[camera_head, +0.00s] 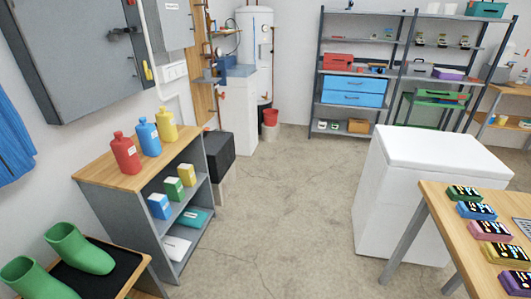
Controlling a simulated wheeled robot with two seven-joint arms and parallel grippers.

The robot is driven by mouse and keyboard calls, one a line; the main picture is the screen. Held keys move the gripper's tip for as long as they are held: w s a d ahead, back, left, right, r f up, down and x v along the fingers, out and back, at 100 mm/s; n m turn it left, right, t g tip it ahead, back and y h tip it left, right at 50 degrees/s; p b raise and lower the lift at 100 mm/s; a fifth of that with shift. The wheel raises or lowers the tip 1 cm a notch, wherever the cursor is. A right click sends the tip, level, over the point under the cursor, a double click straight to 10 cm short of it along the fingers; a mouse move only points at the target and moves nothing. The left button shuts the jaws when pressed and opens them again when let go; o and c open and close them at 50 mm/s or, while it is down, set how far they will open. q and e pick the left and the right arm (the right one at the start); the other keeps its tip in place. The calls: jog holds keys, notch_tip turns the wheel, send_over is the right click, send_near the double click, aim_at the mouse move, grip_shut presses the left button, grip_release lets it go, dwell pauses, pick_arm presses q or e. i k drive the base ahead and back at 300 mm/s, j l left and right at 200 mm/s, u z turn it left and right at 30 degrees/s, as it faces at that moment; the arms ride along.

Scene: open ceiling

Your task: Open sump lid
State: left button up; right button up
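I cannot make out a sump or a sump lid in the head view. The visible concrete floor (290,205) is bare and cracked, with no cover that I can pick out. A large white chest (400,205) stands on the right with its flat white lid (443,150) down. I cannot tell that it has anything to do with a sump. Neither of my grippers shows in this view.
A low shelf unit (93,177) with colored bottles stands left, near green boots (80,250). A wooden table (437,200) with small colored packs is at right. A boiler (255,50) and metal racks (313,75) stand behind. The middle floor is free.

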aim_at(214, 142)
jog(key=i+u, duration=0.3)
jog(key=i, duration=0.35)
jog(key=i+u, duration=0.3)
jog(key=i, duration=0.35)
jog(key=l+u, duration=0.1)
jog(key=u, duration=0.45)
jog(key=i+l, duration=0.05)
